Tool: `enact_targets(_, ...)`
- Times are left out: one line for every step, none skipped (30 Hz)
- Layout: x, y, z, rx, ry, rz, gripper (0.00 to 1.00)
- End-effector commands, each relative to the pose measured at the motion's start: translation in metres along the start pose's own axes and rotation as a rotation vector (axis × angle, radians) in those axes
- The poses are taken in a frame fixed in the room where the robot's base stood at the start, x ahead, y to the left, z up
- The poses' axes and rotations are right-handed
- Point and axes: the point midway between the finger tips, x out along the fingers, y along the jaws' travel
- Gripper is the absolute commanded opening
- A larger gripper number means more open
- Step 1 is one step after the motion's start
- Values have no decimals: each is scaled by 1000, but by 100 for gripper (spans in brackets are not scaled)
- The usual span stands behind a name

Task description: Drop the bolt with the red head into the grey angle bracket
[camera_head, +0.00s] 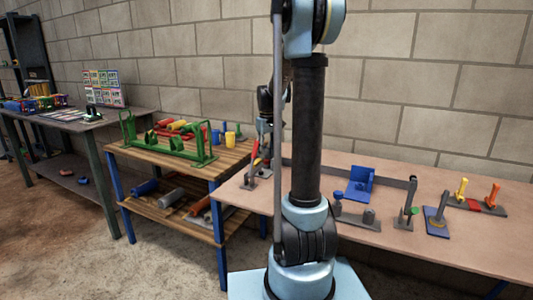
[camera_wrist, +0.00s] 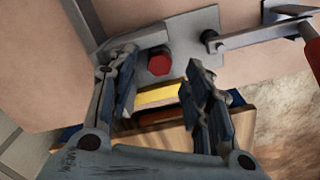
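In the wrist view a red hexagonal bolt head (camera_wrist: 159,63) shows just beyond my fingertips, against a grey metal piece (camera_wrist: 190,35) that looks like the bracket. I cannot tell whether the bolt is seated in it or how deep. My gripper (camera_wrist: 162,72) is open, its two fingers apart on either side of the red head, with no clear contact visible. In the head view my arm hides much of this spot. A small grey fixture (camera_head: 249,181) stands at the left end of the right-hand table, below my gripper's area.
A grey lever (camera_wrist: 262,33) with a red handle (camera_wrist: 314,50) lies right of the bolt in the wrist view. A blue bracket (camera_head: 360,184) and several upright fixtures stand on the right table (camera_head: 453,245). A wooden bench (camera_head: 222,164) carries a green frame (camera_head: 170,146) at left.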

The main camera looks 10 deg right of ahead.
Motion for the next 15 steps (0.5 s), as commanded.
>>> enact_targets(0,0,0,0,0,0,46)
enact_targets(0,0,0,0,0,0,46)
enact_targets(0,0,0,0,0,0,46)
enact_targets(-1,0,0,0,0,0,46)
enact_targets(-1,0,0,0,0,0,46)
enact_targets(-3,0,0,0,0,0,46)
enact_targets(-5,0,0,0,0,0,46)
enact_targets(-7,0,0,0,0,0,46)
enact_targets(-12,0,0,0,0,0,46)
enact_targets(-15,0,0,0,0,0,46)
enact_targets(-19,0,0,0,0,0,46)
enact_targets(-25,0,0,0,0,0,46)
enact_targets(-30,0,0,0,0,0,46)
enact_targets(-36,0,0,0,0,0,46)
enact_targets(-43,0,0,0,0,0,46)
